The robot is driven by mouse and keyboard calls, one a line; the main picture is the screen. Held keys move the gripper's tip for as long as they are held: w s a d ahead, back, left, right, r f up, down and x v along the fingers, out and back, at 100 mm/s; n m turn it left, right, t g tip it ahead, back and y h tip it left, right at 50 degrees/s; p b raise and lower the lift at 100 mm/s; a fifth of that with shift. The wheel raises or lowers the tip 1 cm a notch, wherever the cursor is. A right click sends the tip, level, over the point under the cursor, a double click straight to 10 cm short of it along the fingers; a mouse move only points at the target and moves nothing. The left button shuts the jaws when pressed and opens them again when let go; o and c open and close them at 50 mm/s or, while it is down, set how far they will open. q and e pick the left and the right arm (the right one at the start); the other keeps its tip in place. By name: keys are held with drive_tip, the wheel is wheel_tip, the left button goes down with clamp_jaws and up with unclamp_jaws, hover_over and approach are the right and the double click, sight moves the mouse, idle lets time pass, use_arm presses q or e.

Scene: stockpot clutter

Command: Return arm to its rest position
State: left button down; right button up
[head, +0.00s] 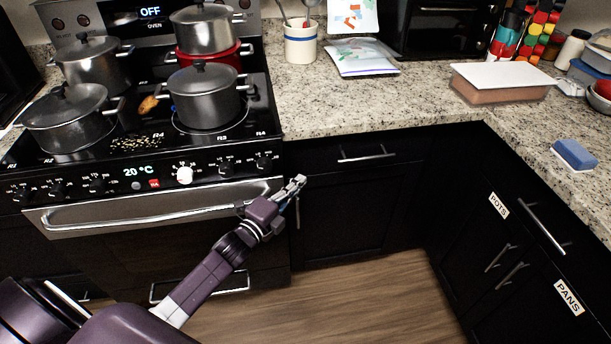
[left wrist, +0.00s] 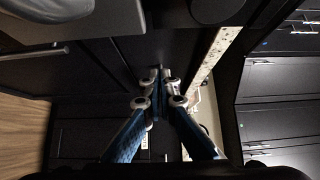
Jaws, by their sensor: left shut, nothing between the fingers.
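My left arm reaches in from the lower left of the head view. Its gripper (head: 296,184) is in front of the cabinets, beside the right end of the oven door handle (head: 150,208) and below the counter edge. In the left wrist view the gripper's fingers (left wrist: 158,76) meet at the tips, shut and empty. Whether the gripper touches the handle or the cabinet front cannot be told. My right gripper is in neither view.
Several lidded pots, one a grey pot (head: 205,95), stand on the stove (head: 140,150). The granite counter (head: 400,95) holds a utensil crock (head: 300,45), a lidded box (head: 500,85) and a blue sponge (head: 574,153). Cabinet handles protrude. The wooden floor (head: 350,295) is clear.

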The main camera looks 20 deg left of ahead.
use_arm(q)
drive_tip(key=shift+s+a, duration=0.15)
drive_tip(key=shift+s, duration=0.85)
drive_tip(key=shift+s+a, duration=0.1)
drive_tip(key=shift+s, duration=0.9)
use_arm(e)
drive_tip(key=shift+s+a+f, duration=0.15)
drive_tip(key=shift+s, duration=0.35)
